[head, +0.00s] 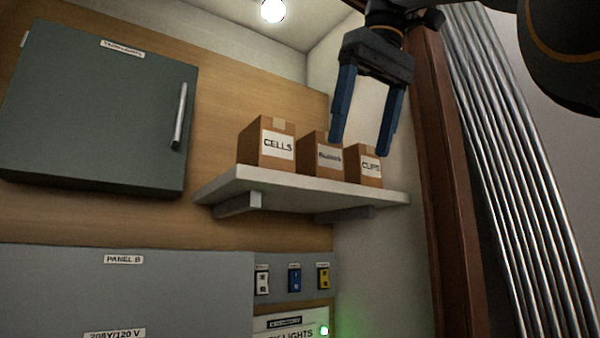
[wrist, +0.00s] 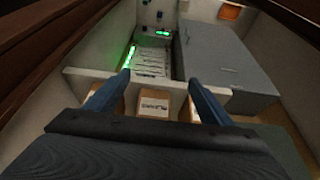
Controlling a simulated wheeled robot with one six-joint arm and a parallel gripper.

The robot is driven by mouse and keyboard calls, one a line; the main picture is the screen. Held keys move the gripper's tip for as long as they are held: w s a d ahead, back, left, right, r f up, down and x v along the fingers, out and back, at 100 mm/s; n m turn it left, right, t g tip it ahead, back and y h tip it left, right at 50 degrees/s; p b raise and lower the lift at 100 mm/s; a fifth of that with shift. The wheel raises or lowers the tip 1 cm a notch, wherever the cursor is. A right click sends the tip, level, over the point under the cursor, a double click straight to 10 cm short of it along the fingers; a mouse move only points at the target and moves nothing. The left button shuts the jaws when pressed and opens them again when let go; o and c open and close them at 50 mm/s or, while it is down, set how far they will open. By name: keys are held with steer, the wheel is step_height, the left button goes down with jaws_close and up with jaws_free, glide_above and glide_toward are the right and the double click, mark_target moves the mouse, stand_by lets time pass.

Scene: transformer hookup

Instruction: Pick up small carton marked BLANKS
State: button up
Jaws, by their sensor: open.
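Three brown cartons with white labels stand in a row on the white shelf (head: 300,187). The middle carton (head: 315,152) has a label too blurred to read for sure. The carton on its left (head: 256,146) reads CELLS and the one on its right (head: 365,168) reads CLIPS. My gripper (head: 360,148) is open and empty, pointing down in front of the right end of the row; its fingers overlap the middle and CLIPS cartons in the head view. In the wrist view, the labelled middle carton (wrist: 154,104) lies between my open fingers (wrist: 158,80).
A grey-green cabinet (head: 100,105) with a handle hangs left of the shelf. Below are a grey panel marked PANEL B (head: 125,290) and several coloured switches (head: 294,279). A brown post (head: 440,150) and silver pipes (head: 510,150) stand close on the right.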

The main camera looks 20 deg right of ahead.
mark_target(331, 164)
steer(key=w, duration=0.2)
steer(key=w+a+p, duration=0.1)
steer(key=w, duration=0.1)
steer(key=w+a, duration=0.1)
steer(key=w, duration=0.1)
steer(key=shift+w+r, duration=0.15)
steer(key=shift+w, duration=0.25)
steer(key=w+p, duration=0.1)
steer(key=w, duration=0.1)
steer(key=w+a, duration=0.1)
steer(key=w+a+f+p, duration=0.1)
steer(key=w, duration=0.1)
steer(key=shift+w+p, duration=0.3)
steer(key=shift+f, duration=0.35)
steer(key=shift+w+f, duration=0.3)
steer(key=shift+f, duration=0.3)
steer(key=c, duration=1.2)
